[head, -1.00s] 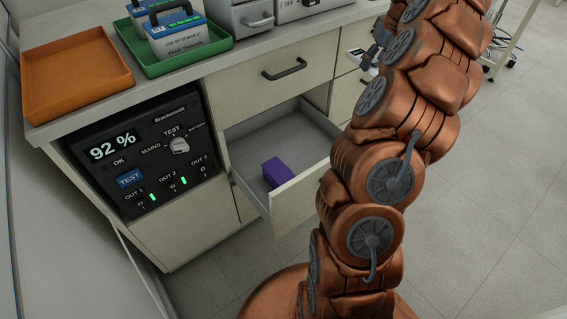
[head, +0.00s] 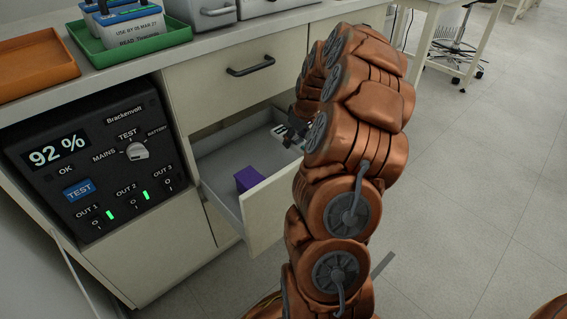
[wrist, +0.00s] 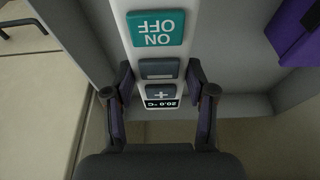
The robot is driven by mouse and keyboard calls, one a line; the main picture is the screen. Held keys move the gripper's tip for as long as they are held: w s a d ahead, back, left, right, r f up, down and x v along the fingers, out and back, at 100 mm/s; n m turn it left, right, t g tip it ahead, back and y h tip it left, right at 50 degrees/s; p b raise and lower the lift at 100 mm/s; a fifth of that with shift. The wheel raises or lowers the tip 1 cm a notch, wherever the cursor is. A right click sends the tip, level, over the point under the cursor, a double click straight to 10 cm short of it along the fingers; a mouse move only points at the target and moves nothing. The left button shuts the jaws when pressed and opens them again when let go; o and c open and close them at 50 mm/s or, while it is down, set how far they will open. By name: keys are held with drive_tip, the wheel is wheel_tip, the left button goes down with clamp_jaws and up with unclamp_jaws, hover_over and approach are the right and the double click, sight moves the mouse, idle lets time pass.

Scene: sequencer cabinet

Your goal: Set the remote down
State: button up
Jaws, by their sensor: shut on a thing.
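The remote (wrist: 157,52) is white, with a teal ON/OFF button, grey buttons and a small display reading about 20 °C. My gripper (wrist: 160,78) is shut on it, one finger on each side near the display end. The far end of the remote runs out of the top of the wrist view. In the head view my gripper (head: 293,130) is over the right part of the open drawer (head: 272,212), partly hidden by my arm. Whether the remote touches the drawer floor I cannot tell.
A purple box (head: 249,178) stands in the drawer, and it shows at the wrist view's upper right (wrist: 296,32). A closed drawer (head: 225,87) with a dark handle is above. A control panel (head: 90,160) is at left; trays stand on the counter.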

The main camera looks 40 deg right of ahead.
wheel_tip(320, 180, down, 8)
drive_tip(key=shift+r+b, duration=0.25)
drive_tip(key=shift+b, duration=0.75)
drive_tip(key=shift+f, duration=0.15)
drive_tip(key=o, duration=1.4)
drive_tip(key=shift+c, duration=0.2)
drive_tip(key=p+v, duration=0.2)
drive_tip(key=v, duration=0.5)
drive_tip(key=shift+s+r, duration=0.15)
drive_tip(key=shift+r, duration=0.25)
